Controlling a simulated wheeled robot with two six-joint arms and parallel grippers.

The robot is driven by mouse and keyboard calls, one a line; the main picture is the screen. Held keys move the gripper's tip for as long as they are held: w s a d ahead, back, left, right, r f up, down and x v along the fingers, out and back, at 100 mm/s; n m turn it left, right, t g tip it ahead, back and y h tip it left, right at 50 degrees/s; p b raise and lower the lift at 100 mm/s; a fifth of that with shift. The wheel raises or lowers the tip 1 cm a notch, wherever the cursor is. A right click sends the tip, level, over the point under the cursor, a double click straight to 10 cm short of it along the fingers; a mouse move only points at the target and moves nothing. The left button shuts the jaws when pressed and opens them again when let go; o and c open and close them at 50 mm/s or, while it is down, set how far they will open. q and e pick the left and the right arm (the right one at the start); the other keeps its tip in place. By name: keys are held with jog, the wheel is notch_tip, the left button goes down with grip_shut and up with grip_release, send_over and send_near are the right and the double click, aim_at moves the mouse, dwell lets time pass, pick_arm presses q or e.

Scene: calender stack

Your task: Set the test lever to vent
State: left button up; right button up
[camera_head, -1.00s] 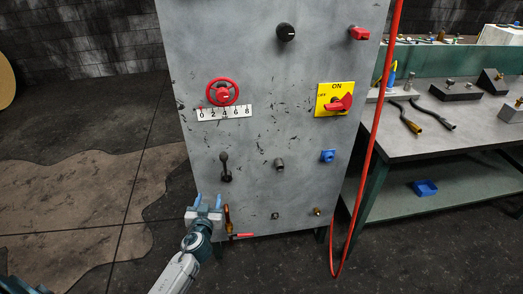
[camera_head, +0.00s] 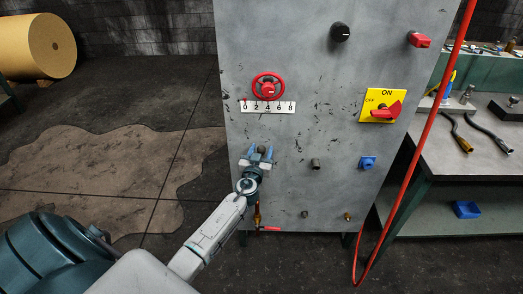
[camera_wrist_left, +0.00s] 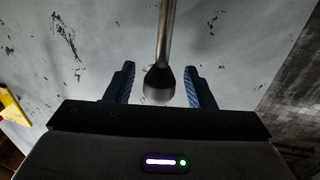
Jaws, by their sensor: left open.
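The black-knobbed lever, taken here as the test lever, is on the lower left of the grey panel (camera_head: 300,188). My left gripper (camera_head: 258,151) is in front of it and hides most of it in the head view. In the left wrist view the lever's metal rod (camera_wrist_left: 166,35) and dark rounded knob (camera_wrist_left: 158,78) stand between the two open blue fingers (camera_wrist_left: 157,86), with a gap visible on both sides. I see no vent marking. My right gripper is not in view.
A red handwheel (camera_head: 268,87) with a number scale sits above the lever. A yellow plate with a red switch (camera_head: 382,110) is to its right. A brass valve with a red handle (camera_head: 266,228) is below. A red hose (camera_head: 425,140) hangs along the panel's right side.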

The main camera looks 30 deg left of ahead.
pick_arm(q)
jog(key=shift+w, duration=0.15)
jog(key=c, duration=0.9)
grip_shut()
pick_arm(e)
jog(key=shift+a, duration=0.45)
